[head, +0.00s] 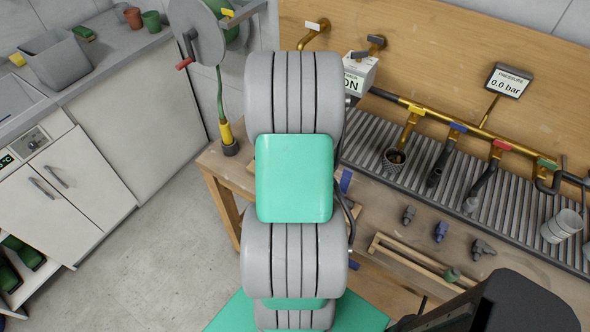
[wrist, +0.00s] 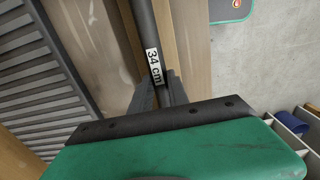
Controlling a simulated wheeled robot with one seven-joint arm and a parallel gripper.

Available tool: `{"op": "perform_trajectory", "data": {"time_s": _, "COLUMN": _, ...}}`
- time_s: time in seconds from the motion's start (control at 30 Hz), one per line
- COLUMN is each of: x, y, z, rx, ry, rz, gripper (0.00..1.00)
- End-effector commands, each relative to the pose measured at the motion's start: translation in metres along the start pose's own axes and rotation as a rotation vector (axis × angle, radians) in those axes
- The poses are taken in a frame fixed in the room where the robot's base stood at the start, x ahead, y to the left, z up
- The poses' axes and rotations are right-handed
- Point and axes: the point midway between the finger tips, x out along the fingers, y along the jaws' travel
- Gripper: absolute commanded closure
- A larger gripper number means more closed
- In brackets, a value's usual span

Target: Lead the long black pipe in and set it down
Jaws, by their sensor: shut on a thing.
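In the wrist view the long black pipe (wrist: 144,22) carries a white label reading "34 cm". It runs from the top edge down to my gripper (wrist: 164,92), whose two dark fingers are shut on it just below the label. The pipe's far end is out of the frame and its near part is hidden by the fingers and the green housing. A pale wooden strip runs close along its right side. I cannot tell whether the pipe touches the wood below. In the head view I cannot make out the held pipe or my fingers.
In the head view a wooden rack (head: 415,262) lies on the bench, with several small fittings (head: 440,232) behind it. A ribbed grey tray (head: 400,150) lies under a brass manifold (head: 480,131) with hanging hoses. A gauge (head: 508,80) reads 0.0 bar. A hose reel (head: 198,32) stands left.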

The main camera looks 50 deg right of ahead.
Motion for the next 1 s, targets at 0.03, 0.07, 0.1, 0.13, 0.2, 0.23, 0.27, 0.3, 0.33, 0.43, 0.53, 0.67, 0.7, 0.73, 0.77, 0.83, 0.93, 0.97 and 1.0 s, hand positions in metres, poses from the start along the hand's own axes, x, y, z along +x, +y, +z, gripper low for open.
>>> {"op": "perform_trajectory", "data": {"time_s": 0.03, "x": 0.0086, "y": 0.0, "z": 0.0, "rx": 0.0, "ry": 0.0, "rz": 0.0, "gripper": 1.0}}
{"op": "perform_trajectory", "data": {"time_s": 0.07, "x": 0.0106, "y": 0.0001, "z": -0.0001, "rx": 0.0, "ry": 0.0, "rz": 0.0, "gripper": 1.0}}
{"op": "perform_trajectory", "data": {"time_s": 0.1, "x": 0.0127, "y": 0.0001, "z": -0.0001, "rx": 0.0, "ry": 0.0, "rz": 0.0, "gripper": 1.0}}
{"op": "perform_trajectory", "data": {"time_s": 0.13, "x": 0.0137, "y": 0.0002, "z": -0.0001, "rx": 0.0, "ry": 0.0, "rz": 0.0, "gripper": 1.0}}
{"op": "perform_trajectory", "data": {"time_s": 0.2, "x": 0.0148, "y": 0.0003, "z": -0.0002, "rx": 0.0, "ry": 0.0, "rz": 0.001, "gripper": 1.0}}
{"op": "perform_trajectory", "data": {"time_s": 0.23, "x": 0.0148, "y": 0.0003, "z": -0.0002, "rx": 0.0, "ry": 0.0, "rz": 0.001, "gripper": 1.0}}
{"op": "perform_trajectory", "data": {"time_s": 0.27, "x": 0.0146, "y": 0.0003, "z": -0.0002, "rx": 0.0, "ry": 0.0, "rz": 0.001, "gripper": 1.0}}
{"op": "perform_trajectory", "data": {"time_s": 0.3, "x": 0.0143, "y": 0.0003, "z": -0.0002, "rx": 0.0, "ry": 0.001, "rz": 0.001, "gripper": 1.0}}
{"op": "perform_trajectory", "data": {"time_s": 0.33, "x": 0.0141, "y": 0.0003, "z": -0.0002, "rx": 0.0, "ry": 0.0, "rz": 0.001, "gripper": 1.0}}
{"op": "perform_trajectory", "data": {"time_s": 0.43, "x": 0.014, "y": 0.0003, "z": -0.0002, "rx": 0.0, "ry": 0.0, "rz": 0.001, "gripper": 1.0}}
{"op": "perform_trajectory", "data": {"time_s": 0.53, "x": 0.0139, "y": 0.0003, "z": -0.0002, "rx": 0.0, "ry": 0.0, "rz": 0.001, "gripper": 0.71}}
{"op": "perform_trajectory", "data": {"time_s": 0.67, "x": 0.0139, "y": 0.0002, "z": -0.0001, "rx": 0.0, "ry": 0.0, "rz": 0.001, "gripper": 0.6}}
{"op": "perform_trajectory", "data": {"time_s": 0.7, "x": 0.0139, "y": 0.0002, "z": -0.0001, "rx": 0.0, "ry": 0.0, "rz": 0.001, "gripper": 0.57}}
{"op": "perform_trajectory", "data": {"time_s": 0.73, "x": 0.0139, "y": 0.0002, "z": -0.0001, "rx": 0.0, "ry": 0.0, "rz": 0.001, "gripper": 0.55}}
{"op": "perform_trajectory", "data": {"time_s": 0.77, "x": 0.0139, "y": 0.0002, "z": -0.0001, "rx": 0.0, "ry": 0.0, "rz": 0.001, "gripper": 0.54}}
{"op": "perform_trajectory", "data": {"time_s": 0.83, "x": 0.0139, "y": 0.0002, "z": -0.0001, "rx": 0.0, "ry": 0.0, "rz": 0.0, "gripper": 0.54}}
{"op": "perform_trajectory", "data": {"time_s": 0.93, "x": 0.014, "y": 0.0001, "z": -0.0001, "rx": 0.0, "ry": 0.0, "rz": 0.0, "gripper": 0.54}}
{"op": "perform_trajectory", "data": {"time_s": 0.97, "x": 0.014, "y": 0.0001, "z": -0.0001, "rx": 0.0, "ry": 0.0, "rz": 0.0, "gripper": 0.54}}
{"op": "perform_trajectory", "data": {"time_s": 1.0, "x": 0.0137, "y": 0.0002, "z": -0.0001, "rx": 0.0, "ry": 0.0, "rz": 0.0, "gripper": 0.54}}
